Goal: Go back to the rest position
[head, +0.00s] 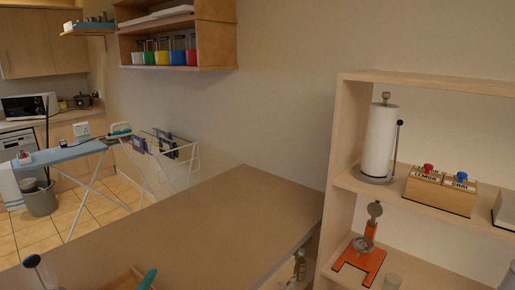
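The task names no objects. Neither of my grippers can be made out in the head view, so I cannot see where they are or whether they hold anything. A brown counter top (215,215) fills the lower middle of the view. A wooden tray or box (122,281) with a teal-handled item (148,279) is cut off at the bottom edge. A dark-knobbed item (33,261) stands to its left.
A wooden shelf unit (335,180) on the right holds a paper towel roll (379,142), a box with red and blue knobs (440,191) and an orange stand (360,260). An ironing board (65,152) and drying rack (180,150) stand left. Most of the visible counter is clear.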

